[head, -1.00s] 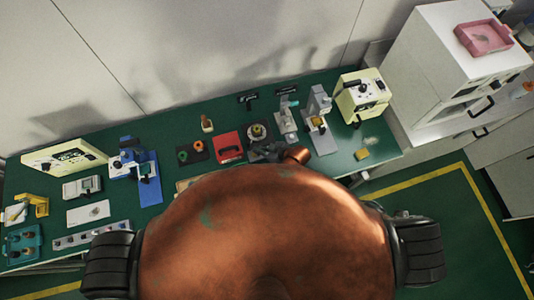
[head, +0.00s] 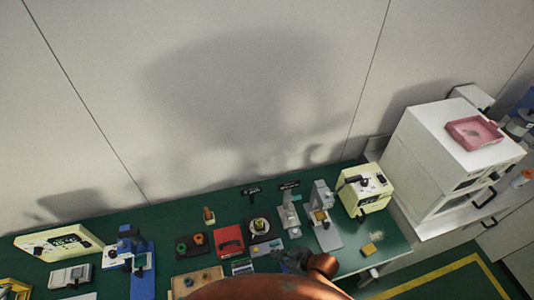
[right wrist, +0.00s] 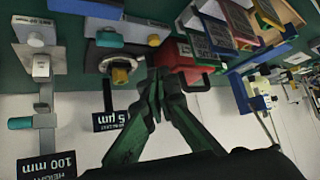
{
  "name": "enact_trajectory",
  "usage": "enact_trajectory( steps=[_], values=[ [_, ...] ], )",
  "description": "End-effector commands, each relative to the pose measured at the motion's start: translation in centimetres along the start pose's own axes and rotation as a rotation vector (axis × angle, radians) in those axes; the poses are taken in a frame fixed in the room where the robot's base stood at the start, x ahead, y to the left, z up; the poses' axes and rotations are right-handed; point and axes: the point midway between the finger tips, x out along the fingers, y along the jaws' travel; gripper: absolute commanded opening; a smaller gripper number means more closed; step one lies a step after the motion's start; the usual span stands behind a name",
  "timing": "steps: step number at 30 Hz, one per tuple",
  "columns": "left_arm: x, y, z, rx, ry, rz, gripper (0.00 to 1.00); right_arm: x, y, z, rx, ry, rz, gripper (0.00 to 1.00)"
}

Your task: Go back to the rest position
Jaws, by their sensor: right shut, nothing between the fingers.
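My right gripper (head: 288,260) is over the front part of the green bench (head: 215,208), to the right of the red case (head: 230,240). In the right wrist view its two dark green fingers (right wrist: 156,88) meet at the tips, with nothing seen between them. Behind the fingertips in that view are the red case (right wrist: 186,62) with its black handle and a dark device with a yellow knob (right wrist: 121,74). My copper-coloured arm hides part of the bench front in the head view. My left gripper is not in view.
Two grey stands (head: 289,214) (head: 324,216) and a cream box (head: 365,190) stand at the right of the bench. A blue-based device (head: 142,262) and a cream display unit (head: 58,243) stand left. A white cabinet (head: 440,150) carries a pink tray (head: 474,132).

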Motion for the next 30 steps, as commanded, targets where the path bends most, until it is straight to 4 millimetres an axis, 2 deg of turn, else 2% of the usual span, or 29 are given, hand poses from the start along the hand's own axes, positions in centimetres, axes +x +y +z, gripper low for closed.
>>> enact_trajectory(
  steps=[2,4,6,9,12,15,27,30],
  values=[
    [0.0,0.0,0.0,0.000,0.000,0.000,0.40,-2.1,0.6,-0.4,0.070,-0.019,0.047,0.00],
    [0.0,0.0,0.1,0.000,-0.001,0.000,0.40,-5.4,2.2,0.4,0.160,-0.064,0.122,0.00],
    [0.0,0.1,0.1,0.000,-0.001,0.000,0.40,-9.7,4.2,2.6,0.270,-0.129,0.217,0.00],
    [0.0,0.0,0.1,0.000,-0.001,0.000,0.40,-15.0,5.7,6.0,0.395,-0.218,0.322,0.00],
    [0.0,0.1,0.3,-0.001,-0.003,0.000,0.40,-19.0,6.2,8.8,0.487,-0.285,0.395,0.00],
    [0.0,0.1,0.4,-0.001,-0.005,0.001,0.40,-22.0,6.2,11.0,0.556,-0.337,0.447,0.00],
    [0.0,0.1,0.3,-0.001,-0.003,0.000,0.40,-31.4,4.4,17.2,0.767,-0.495,0.597,0.00],
    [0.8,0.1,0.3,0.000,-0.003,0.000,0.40,-29.0,4.8,19.1,0.767,-0.505,0.587,0.00]
  ],
)
